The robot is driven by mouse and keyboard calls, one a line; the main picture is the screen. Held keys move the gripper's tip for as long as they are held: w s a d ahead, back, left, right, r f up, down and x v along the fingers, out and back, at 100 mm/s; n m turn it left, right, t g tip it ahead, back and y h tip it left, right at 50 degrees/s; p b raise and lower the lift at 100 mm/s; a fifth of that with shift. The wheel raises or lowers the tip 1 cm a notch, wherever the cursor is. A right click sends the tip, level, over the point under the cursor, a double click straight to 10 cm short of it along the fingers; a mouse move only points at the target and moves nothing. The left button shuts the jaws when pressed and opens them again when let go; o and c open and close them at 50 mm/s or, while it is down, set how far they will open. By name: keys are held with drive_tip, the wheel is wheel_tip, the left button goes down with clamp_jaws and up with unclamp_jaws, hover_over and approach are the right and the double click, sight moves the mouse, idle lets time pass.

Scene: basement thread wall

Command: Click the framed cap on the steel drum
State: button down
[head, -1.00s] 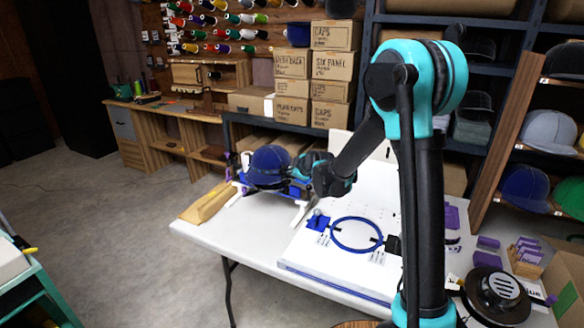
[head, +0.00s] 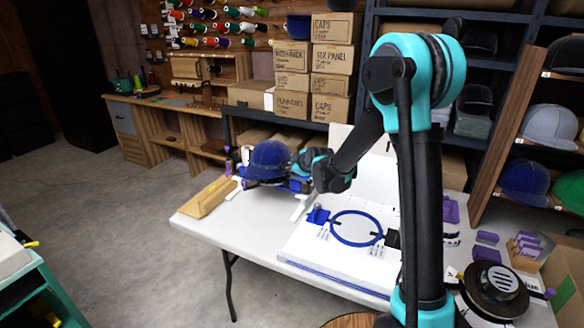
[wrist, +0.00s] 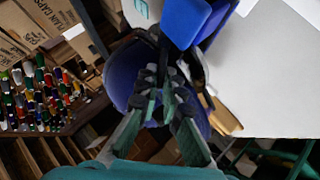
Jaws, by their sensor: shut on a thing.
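The blue cap (head: 270,160) sits crown up in its frame at the table's far left end. In the wrist view the cap (wrist: 122,78) lies behind the fingers, beside a bright blue part (wrist: 190,20). My gripper (head: 308,160) is at the cap's right side. In the wrist view its fingers (wrist: 165,85) are closed together at a dark part of the cap frame; the exact contact is hidden. A round black item with a slotted silver middle (head: 492,284) stands at the lower right; I cannot tell whether it is the steel drum.
The white table (head: 222,233) holds a wooden piece (head: 208,196) left of the cap, and a white board with a blue hoop (head: 335,232) at centre. Purple blocks (head: 487,237) lie at right. Stacked boxes (head: 333,57) and cap shelves (head: 522,145) stand behind.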

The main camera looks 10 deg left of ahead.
drive_tip(key=shift+f, duration=0.6)
drive_tip(key=c, duration=1.6)
unclamp_jaws()
drive_tip(key=v, duration=1.2)
drive_tip(key=s+d+f+m+g+h, duration=0.2)
drive_tip(key=s+d+f+m, duration=0.2)
drive_tip(key=s+d, duration=0.4)
drive_tip(key=s+d+f+m+g+h, duration=0.1)
drive_tip(key=s+d+f+m, duration=0.3)
drive_tip(key=s, duration=0.7)
drive_tip(key=s+d+f+m+g+h, duration=0.2)
drive_tip(key=s+d+f+m, duration=0.2)
drive_tip(key=s+d+m, duration=0.4)
drive_tip(key=s+d, duration=0.2)
drive_tip(key=d, duration=0.2)
drive_tip(key=shift+s+f+g+h, duration=0.15)
drive_tip(key=shift+g+h, duration=0.15)
